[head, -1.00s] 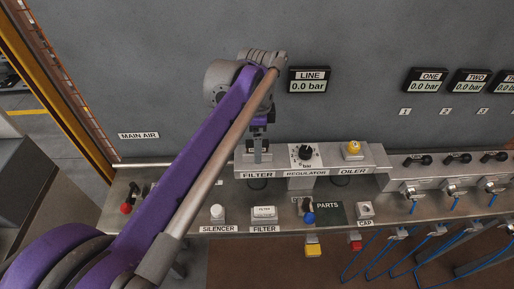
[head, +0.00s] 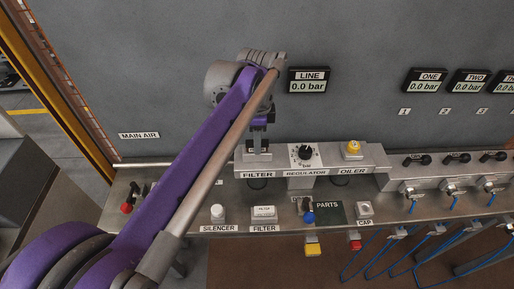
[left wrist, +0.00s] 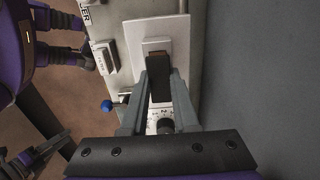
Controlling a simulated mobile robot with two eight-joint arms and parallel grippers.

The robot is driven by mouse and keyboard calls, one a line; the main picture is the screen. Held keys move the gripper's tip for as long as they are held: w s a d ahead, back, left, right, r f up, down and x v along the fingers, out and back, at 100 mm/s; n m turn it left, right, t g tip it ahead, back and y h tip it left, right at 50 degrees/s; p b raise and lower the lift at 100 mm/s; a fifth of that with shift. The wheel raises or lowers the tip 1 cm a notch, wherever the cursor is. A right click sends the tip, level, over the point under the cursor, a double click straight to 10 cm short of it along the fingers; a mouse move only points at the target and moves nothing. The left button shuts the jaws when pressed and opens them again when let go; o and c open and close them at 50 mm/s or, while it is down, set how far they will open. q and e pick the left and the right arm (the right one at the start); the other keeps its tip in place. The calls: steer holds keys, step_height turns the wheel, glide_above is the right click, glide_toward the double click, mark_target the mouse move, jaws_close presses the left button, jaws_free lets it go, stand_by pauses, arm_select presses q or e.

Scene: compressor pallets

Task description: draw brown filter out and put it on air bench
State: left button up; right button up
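The brown filter (left wrist: 159,84) stands in a pale square frame in the left wrist view, between the fingers of my left gripper (left wrist: 160,78). The fingers lie against its two sides. In the head view my left gripper (head: 258,140) points down over the housing marked FILTER, left of the REGULATOR dial (head: 306,152). The filter is not clearly visible there. The grey metal air bench (head: 238,200) runs in front of the housing. My right gripper is outside the head view; purple and dark parts of mine show at the left of the wrist view, their finger state unclear.
On the bench a white silencer (head: 217,213), a pale filter box (head: 264,213), a blue knob (head: 309,217) and a cap (head: 365,209) stand near the front edge. A yellow-topped oiler (head: 353,148) stands right of the dial. A grey wall rises behind.

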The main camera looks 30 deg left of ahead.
arm_select(q)
jaws_close()
steer(key=shift+r, duration=0.2)
stand_by(0.8)
steer(key=shift+r+p, duration=2.3)
steer(key=shift+r, duration=0.5)
steer(key=shift+s, duration=0.1)
steer(key=shift+r+p, duration=0.25)
steer(key=shift+p, duration=0.05)
